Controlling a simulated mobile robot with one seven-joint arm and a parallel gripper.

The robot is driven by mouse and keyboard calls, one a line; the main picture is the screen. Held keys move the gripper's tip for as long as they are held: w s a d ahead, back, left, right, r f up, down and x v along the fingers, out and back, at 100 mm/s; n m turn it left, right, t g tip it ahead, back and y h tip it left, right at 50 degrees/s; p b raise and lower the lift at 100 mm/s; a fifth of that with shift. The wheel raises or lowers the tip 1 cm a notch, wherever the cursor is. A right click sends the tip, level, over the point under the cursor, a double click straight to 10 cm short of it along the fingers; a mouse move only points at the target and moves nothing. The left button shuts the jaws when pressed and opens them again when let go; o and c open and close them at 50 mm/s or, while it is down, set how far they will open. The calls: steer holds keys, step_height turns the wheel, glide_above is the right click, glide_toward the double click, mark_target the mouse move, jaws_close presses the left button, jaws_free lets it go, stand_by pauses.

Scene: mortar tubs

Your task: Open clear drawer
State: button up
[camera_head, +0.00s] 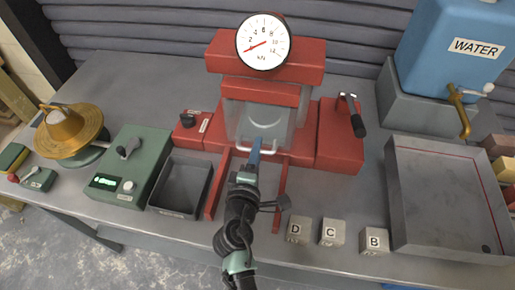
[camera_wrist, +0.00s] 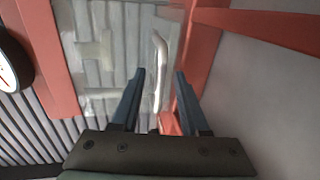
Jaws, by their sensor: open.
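The clear drawer (camera_head: 243,121) sits in the red press frame at the middle of the bench, below the gauge. Its see-through front (camera_wrist: 115,60) fills the upper middle of the wrist view. A pale bar handle (camera_head: 270,151) runs along the lower front of the drawer. In the wrist view the handle (camera_wrist: 159,62) lies just beyond and between my fingertips. My gripper (camera_head: 256,146) is open, with its blue fingers (camera_wrist: 160,74) close to the handle. I cannot tell whether they touch it. Part of the handle and drawer front is hidden behind my gripper in the head view.
Red rails (camera_head: 281,190) run forward on both sides of my arm. A dark open bin (camera_head: 181,210) and green box (camera_head: 130,165) stand left. Lettered blocks (camera_head: 330,232) sit front right, beside a grey tray (camera_head: 440,242). A lever (camera_head: 353,117) rises from the red block at right.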

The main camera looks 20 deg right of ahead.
steer(key=shift+w+d+f, duration=0.1)
steer(key=shift+w+d, duration=0.15)
steer(key=shift+w, duration=0.1)
jaws_close()
stand_by(1.3)
